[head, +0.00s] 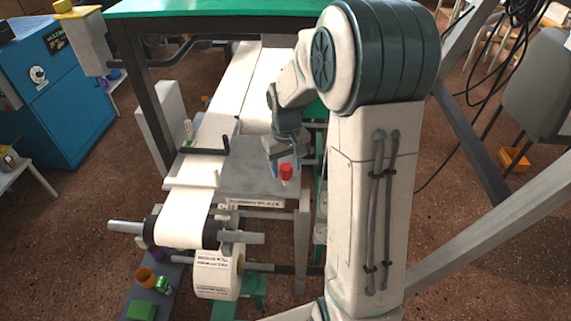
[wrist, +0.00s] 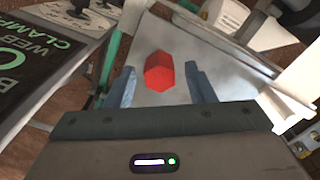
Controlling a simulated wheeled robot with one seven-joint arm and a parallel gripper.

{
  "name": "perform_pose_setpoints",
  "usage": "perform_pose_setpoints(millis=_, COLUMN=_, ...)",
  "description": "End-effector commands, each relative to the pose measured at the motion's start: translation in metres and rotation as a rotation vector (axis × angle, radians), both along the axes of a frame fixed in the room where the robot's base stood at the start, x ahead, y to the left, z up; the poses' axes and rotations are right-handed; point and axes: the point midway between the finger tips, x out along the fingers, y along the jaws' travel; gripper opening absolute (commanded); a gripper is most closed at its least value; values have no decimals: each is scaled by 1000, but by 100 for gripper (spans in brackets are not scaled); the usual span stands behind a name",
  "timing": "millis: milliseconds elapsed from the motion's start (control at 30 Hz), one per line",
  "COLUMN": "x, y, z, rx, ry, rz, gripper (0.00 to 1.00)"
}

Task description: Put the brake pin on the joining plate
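The brake pin, as I take it, is a red-topped piece (head: 286,170) with a paler lower part. It appears upright at the right front part of the grey metal joining plate (head: 240,174); I cannot tell how its foot meets the plate. My gripper (head: 283,158) is just behind and above it, pointing down. In the wrist view, the red piece (wrist: 159,72) lies between the two blue-grey fingers of my gripper (wrist: 160,75), with a gap on each side. The fingers are open. The grey plate (wrist: 222,72) shows behind them.
A dark label panel (wrist: 45,65) is left in the wrist view. A green-topped frame (head: 215,8) stands behind.

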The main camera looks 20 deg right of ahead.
Motion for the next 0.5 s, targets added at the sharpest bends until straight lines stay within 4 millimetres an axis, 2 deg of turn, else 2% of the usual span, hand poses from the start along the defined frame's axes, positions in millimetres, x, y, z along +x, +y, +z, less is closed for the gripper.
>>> perform_pose_setpoints(millis=300, x=1, y=0, z=8, rx=-1, ry=-3, rz=0, gripper=49)
perform_pose_setpoints(millis=500, x=1, y=0, z=47, rx=-1, ry=-7, rz=-2, gripper=49)
